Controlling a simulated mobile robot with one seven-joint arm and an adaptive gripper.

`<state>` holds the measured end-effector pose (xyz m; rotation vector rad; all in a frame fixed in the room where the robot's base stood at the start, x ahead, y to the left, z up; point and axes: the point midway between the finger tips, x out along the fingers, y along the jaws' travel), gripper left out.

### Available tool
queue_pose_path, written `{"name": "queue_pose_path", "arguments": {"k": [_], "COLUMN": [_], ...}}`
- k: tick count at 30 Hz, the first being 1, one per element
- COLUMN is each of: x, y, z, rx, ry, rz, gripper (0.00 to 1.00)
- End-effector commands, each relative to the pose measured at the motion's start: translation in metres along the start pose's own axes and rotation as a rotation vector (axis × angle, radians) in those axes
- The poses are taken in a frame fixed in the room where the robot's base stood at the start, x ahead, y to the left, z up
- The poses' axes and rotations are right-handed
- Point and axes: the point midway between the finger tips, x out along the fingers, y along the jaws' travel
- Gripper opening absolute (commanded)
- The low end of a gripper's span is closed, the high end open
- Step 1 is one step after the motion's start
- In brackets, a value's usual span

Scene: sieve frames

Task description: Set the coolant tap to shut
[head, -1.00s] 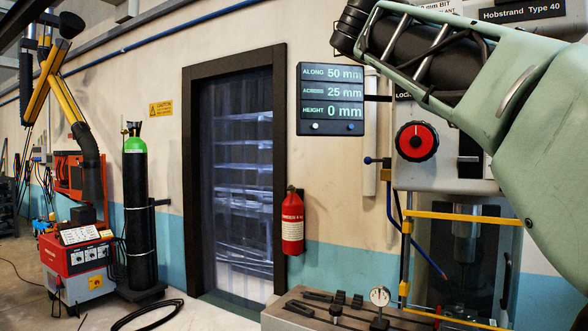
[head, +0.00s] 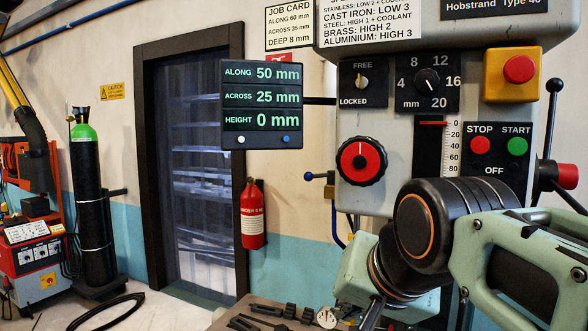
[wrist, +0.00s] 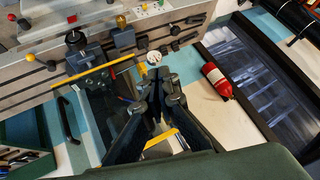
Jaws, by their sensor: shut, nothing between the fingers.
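The coolant tap (head: 318,176) shows in the head view as a short lever with a blue knob, left of the drill press's red dial. The lever sticks out level to the left; a blue hose (head: 341,239) hangs below it. I cannot make out any markings on the tap. My arm's wrist is lower right of the tap, apart from it. My gripper (wrist: 157,82) shows in the wrist view, with its fingers together and nothing held. I cannot make out the tap in the wrist view.
The drill press panel (head: 405,130) holds several knobs and buttons. A readout (head: 262,105) hangs left of the tap. A red extinguisher (head: 252,215) hangs on the wall beside the doorway. A dial gauge (wrist: 154,57) and a yellow bar (wrist: 98,71) are near my fingers.

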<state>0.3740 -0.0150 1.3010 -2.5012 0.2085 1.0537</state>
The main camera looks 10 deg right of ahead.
Motion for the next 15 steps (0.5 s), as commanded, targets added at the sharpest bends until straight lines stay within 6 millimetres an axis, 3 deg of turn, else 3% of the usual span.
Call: {"name": "queue_pose_path", "arguments": {"k": [3, 6, 10, 15], "x": [-0.007, -0.026, -0.053, -0.078], "y": [-0.035, -0.056, -0.072, -0.081], "z": [-0.039, -0.079, -0.122, -0.154], "rx": [0.31, 0.55, 0.797, 0.978], "ry": [0.113, 0.18, 0.227, 0.244], "rz": [-0.159, -0.289, -0.438, -0.558], "gripper": [0.0, 0.0, 0.0, 0.0]}}
